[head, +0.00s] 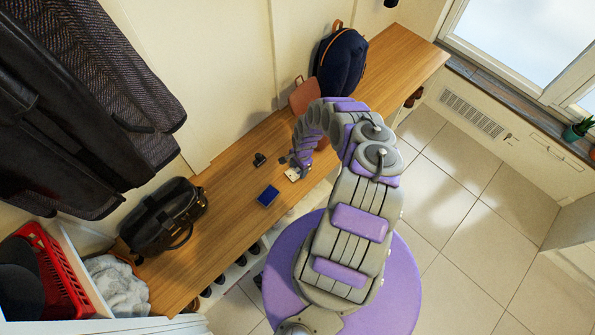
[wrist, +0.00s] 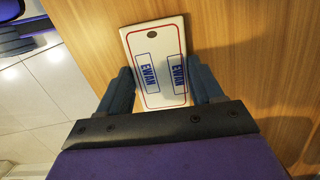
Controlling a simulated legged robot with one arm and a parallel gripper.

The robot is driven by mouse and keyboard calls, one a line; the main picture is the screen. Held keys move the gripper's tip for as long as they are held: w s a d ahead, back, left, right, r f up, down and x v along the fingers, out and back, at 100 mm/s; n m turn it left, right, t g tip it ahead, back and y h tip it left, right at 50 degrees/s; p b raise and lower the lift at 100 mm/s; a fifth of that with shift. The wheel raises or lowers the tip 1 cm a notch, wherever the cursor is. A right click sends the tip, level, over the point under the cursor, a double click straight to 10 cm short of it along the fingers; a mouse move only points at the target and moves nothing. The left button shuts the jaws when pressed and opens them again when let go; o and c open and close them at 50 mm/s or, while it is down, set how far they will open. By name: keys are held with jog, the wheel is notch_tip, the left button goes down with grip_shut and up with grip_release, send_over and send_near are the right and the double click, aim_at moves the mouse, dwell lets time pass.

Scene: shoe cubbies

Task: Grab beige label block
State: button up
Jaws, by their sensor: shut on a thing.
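The beige label block (wrist: 154,36) is a flat, off-white tag with a red border, a hole near its far edge and "EWAN" printed twice in blue. It lies over the wooden bench top in the wrist view. My gripper (wrist: 163,82) has one dark finger on each side of it and is shut on it. In the head view the pale block (head: 292,174) shows at the tip of my gripper (head: 296,167), low at the bench's front part. I cannot tell whether it still touches the wood.
On the bench (head: 235,180) are a dark blue block (head: 268,196), a small black item (head: 259,159), a black bag (head: 163,215) and a navy backpack (head: 341,62). A red basket (head: 62,272) is at lower left. Tiled floor lies open at right.

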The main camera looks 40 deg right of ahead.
jog(key=c, duration=0.4)
